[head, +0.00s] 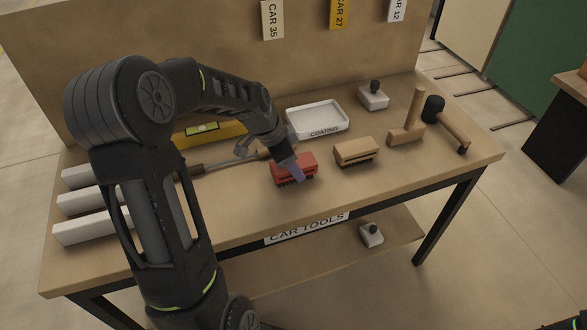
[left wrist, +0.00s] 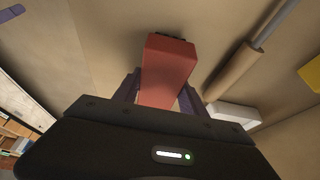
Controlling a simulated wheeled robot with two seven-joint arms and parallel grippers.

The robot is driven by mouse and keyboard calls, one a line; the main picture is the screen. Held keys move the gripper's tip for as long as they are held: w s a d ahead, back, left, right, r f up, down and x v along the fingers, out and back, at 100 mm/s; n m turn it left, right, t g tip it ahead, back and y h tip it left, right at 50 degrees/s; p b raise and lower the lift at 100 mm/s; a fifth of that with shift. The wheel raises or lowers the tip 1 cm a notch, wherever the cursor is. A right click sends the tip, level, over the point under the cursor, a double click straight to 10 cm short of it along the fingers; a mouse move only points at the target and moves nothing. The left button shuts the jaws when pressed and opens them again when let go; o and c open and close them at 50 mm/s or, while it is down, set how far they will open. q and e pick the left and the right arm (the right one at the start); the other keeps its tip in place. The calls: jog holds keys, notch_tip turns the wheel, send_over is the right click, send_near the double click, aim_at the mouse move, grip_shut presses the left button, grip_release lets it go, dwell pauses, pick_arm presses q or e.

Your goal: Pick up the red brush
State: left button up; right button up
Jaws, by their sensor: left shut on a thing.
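The red brush (head: 292,168) is a red block with dark bristles beneath it, near the middle of the workbench in the head view. My left gripper (head: 293,172) reaches down to it from above, with one finger in front of its near side. In the left wrist view the red brush (left wrist: 168,68) stands between the two fingers of my left gripper (left wrist: 160,88), which is shut on it. I cannot tell whether the brush is clear of the bench top.
A wooden brush (head: 356,151) lies to the right, with a wooden tool (head: 407,130) and a black-headed mallet (head: 445,122) beyond. A white COATING tray (head: 317,120) is behind. White blocks (head: 95,228) line the left. The bench's front strip (head: 345,190) is clear.

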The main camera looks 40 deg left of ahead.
pick_arm(q)
jog(key=shift+c, duration=0.9)
jog(key=shift+r+p, duration=0.4)
jog(key=shift+p, duration=0.2)
notch_tip(320, 180, up, 10)
jog(key=shift+f+b, duration=0.1)
jog(key=shift+b, duration=0.5)
